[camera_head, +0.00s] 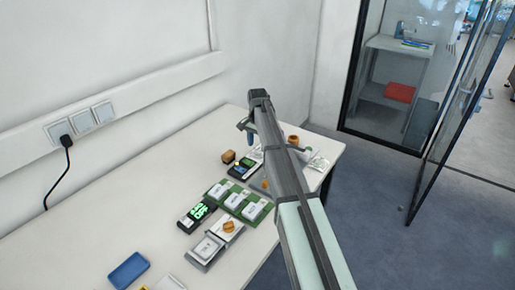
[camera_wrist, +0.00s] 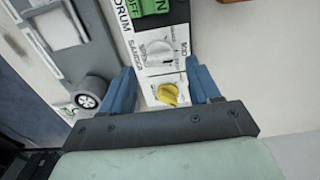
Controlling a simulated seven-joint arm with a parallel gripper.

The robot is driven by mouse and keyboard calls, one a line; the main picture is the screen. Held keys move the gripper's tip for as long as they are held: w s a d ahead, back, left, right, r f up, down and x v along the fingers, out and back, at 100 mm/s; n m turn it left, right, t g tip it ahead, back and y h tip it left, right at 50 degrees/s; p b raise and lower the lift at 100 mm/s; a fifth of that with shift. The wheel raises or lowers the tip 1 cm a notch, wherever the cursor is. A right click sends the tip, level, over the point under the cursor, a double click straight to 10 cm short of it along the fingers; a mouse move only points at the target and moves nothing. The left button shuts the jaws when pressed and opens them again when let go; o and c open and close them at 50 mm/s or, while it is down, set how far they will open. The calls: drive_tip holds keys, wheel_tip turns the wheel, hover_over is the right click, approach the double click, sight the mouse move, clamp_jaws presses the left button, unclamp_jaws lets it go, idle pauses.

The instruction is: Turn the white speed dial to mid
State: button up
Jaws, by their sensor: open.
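The white speed dial (camera_wrist: 158,50) is on a narrow white control panel (camera_wrist: 131,48) in the wrist view, beside the lettering "SANDER". A yellow knob (camera_wrist: 168,93) sits on the same panel, nearer my gripper. My gripper (camera_wrist: 161,74) is open, with one blue finger on each side of the panel. The dial lies just beyond the fingertips, and no finger is seen touching it. Its exact pointer setting is too small to read. In the head view my gripper (camera_head: 250,126) is over the table's far end; I cannot make out the white dial there.
A green switch (camera_wrist: 155,6) is past the dial. A grey machine with a round wheel (camera_wrist: 88,93) stands left of the panel. On the white table (camera_head: 110,225) are green-edged boards (camera_head: 232,203), a lit display (camera_head: 197,213) and a blue tray (camera_head: 129,270).

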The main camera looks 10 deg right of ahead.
wheel_tip(320, 180, up, 11)
idle(0.4)
